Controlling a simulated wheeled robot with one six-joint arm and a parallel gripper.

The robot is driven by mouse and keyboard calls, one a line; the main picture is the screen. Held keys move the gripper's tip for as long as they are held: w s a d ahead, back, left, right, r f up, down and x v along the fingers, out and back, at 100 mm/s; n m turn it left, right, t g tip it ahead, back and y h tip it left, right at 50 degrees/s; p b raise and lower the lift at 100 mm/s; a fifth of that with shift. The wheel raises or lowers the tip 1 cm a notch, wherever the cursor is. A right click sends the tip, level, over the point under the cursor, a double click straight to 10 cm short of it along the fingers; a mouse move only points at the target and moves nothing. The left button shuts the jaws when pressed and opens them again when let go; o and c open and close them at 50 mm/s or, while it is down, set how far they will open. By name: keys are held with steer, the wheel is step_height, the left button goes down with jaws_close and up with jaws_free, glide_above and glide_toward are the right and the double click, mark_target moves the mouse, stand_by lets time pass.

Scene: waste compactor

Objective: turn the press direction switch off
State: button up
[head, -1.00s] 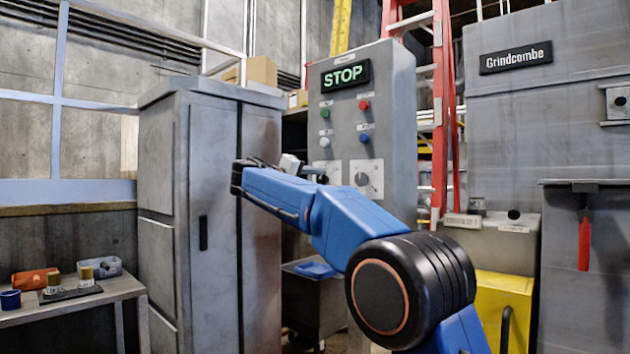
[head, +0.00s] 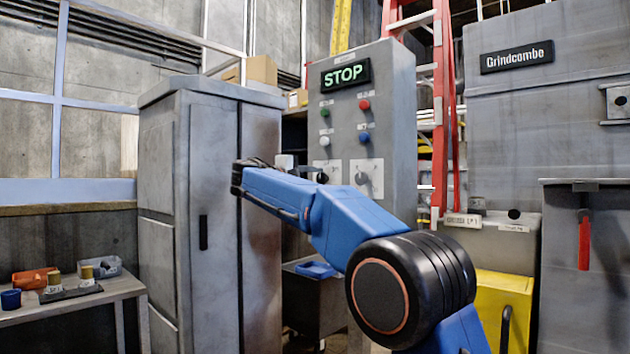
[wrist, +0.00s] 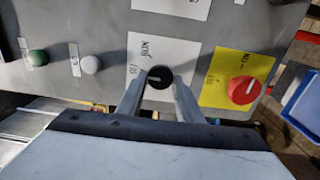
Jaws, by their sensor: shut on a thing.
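A grey control panel (head: 394,110) stands in the middle of the head view, with a lit STOP display at its top. A black rotary knob (wrist: 160,77) with a pale pointer line sits on a white plate (wrist: 150,48); its lettering is too small to read surely. In the wrist view my gripper (wrist: 160,82) has one finger on each side of this knob and is shut on it. In the head view my gripper (head: 290,163) is at the panel's left knob, which is partly hidden. A second dark knob (head: 362,178) is to its right.
In the wrist view a red knob (wrist: 244,90) on a yellow plate is close to the right finger. Green (wrist: 38,57) and white (wrist: 90,65) buttons are to the left. A tall grey cabinet (head: 210,220) stands left of the panel, a red ladder (head: 440,110) behind.

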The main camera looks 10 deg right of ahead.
steer(key=o, duration=1)
steer(key=v, duration=1.7)
steer(key=shift+s+a, duration=0.1)
steer(key=shift+a, duration=0.1)
